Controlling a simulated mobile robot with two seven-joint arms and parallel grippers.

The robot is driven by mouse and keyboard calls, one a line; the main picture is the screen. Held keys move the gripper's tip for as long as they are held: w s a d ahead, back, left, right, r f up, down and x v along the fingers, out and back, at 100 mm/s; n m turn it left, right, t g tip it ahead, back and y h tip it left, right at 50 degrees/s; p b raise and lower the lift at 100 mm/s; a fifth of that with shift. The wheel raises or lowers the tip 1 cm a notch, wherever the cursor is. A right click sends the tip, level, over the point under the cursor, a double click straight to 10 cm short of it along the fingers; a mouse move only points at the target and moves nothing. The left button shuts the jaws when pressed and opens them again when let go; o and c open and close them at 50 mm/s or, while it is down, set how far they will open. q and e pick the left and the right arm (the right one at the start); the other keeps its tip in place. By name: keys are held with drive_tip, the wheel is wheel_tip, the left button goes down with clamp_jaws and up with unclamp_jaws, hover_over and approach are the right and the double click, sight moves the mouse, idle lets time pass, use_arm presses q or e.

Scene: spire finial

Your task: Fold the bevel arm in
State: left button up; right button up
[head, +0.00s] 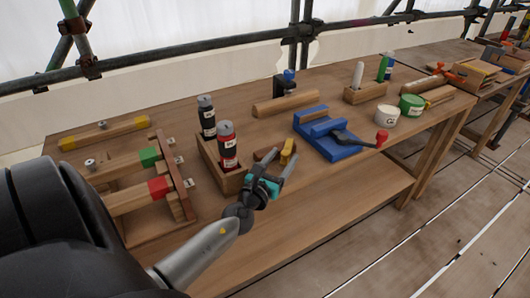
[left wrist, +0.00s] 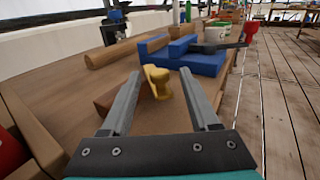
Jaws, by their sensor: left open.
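A small yellow piece (head: 288,149) stands upright on the bench near its front edge, beside a low brown wooden piece (head: 266,154). I take these two for the bevel, but its arm and stock are hard to tell apart. My left gripper (head: 283,160) is open just in front of them. In the left wrist view the yellow piece (left wrist: 158,82) shows between the two finger tips, with a gap on both sides. The wooden piece (left wrist: 115,96) is partly hidden behind the left finger. My right gripper is not in view.
A blue vise-like fixture (head: 322,140) with a red-knobbed lever (head: 381,138) lies to the right. A wooden jig (head: 183,177) fills the bench's left end.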

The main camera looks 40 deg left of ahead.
use_arm(q)
drive_tip(key=b+v, duration=0.1)
drive_tip(key=v, duration=0.9)
